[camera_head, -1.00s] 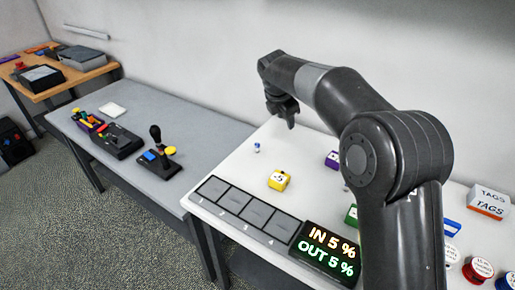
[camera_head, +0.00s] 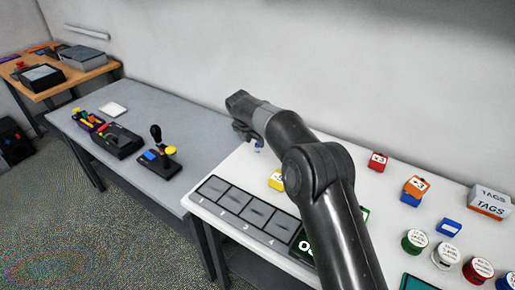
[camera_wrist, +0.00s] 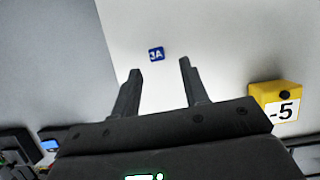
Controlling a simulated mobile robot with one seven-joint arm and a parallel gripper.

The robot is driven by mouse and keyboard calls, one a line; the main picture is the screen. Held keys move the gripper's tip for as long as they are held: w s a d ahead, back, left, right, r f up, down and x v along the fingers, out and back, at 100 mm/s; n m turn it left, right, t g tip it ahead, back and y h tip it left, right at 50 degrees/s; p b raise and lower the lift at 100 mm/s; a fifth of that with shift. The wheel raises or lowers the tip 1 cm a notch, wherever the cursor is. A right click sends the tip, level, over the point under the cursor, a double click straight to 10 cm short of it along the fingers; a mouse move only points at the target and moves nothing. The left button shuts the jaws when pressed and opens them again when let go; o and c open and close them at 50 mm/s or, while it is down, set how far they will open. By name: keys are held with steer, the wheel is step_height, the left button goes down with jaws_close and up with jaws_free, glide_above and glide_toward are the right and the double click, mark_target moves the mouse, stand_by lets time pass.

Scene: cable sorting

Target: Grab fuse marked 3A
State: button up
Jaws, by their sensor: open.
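My gripper (camera_wrist: 158,69) is open and empty. In the wrist view the fuse appears just beyond the fingertips and between their lines, apart from both fingers. In the head view my gripper (camera_head: 243,133) is over the left back part of the white table, mostly hidden by my arm.
A yellow block marked -5 (camera_wrist: 262,90) stands right of my gripper; it also shows in the head view (camera_head: 275,181). A numbered tray (camera_head: 229,198) lies along the front edge. Red (camera_head: 377,161) and orange (camera_head: 416,184) blocks stand farther right. A grey table (camera_head: 205,135) adjoins on the left.

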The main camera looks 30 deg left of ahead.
mark_target(256, 146)
steer(key=x, duration=0.5)
steer(key=shift+a, duration=0.1)
jaws_close()
